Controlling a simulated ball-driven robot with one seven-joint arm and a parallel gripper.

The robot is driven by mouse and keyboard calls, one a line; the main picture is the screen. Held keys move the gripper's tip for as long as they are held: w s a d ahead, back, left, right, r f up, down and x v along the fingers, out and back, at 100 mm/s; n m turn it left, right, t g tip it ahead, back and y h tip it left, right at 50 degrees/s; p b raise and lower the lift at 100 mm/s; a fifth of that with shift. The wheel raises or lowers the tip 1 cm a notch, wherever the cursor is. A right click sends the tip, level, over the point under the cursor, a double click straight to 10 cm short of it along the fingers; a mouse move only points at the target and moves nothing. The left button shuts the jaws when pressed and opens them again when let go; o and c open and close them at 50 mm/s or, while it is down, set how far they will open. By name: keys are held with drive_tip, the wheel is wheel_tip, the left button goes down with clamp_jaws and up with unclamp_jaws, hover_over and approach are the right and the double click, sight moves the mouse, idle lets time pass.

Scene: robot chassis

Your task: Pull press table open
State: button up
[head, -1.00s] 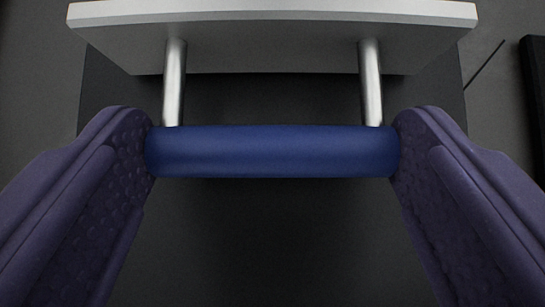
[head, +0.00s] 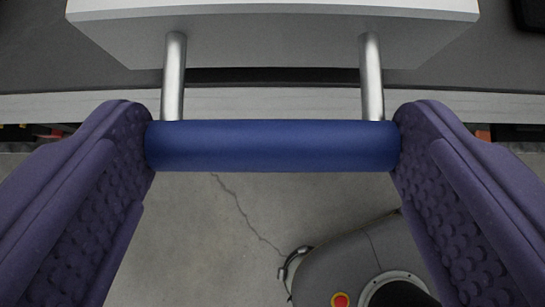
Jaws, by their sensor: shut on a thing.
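The press table (head: 270,40) is a light grey block at the top of the head view. Two metal posts, a left one (head: 174,80) and a right one (head: 371,80), join it to a blue bar handle (head: 272,146). My gripper (head: 272,148) is shut on the handle, with one purple textured finger pressed against each end of the bar. The handle now lies over the open floor, in front of a pale bench edge. The far side of the press table is out of view.
A pale bench edge (head: 270,103) runs across behind the handle, with a dark surface (head: 35,60) beyond it. Below is a cracked concrete floor (head: 185,235). A grey rounded body with a red button (head: 340,300), probably my base, is at the lower right.

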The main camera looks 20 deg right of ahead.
drive_tip(key=shift+s+a, duration=0.2)
drive_tip(key=shift+s, duration=0.35)
drive_tip(key=shift+s+a, duration=0.2)
drive_tip(key=shift+s, duration=0.3)
drive_tip(key=o, duration=1.3)
drive_tip(key=p+v, duration=0.3)
drive_tip(key=v, duration=0.4)
drive_tip(key=shift+s+a+r+p, duration=0.1)
drive_tip(key=shift+s+r+p, duration=0.15)
drive_tip(key=shift+s+p, duration=0.1)
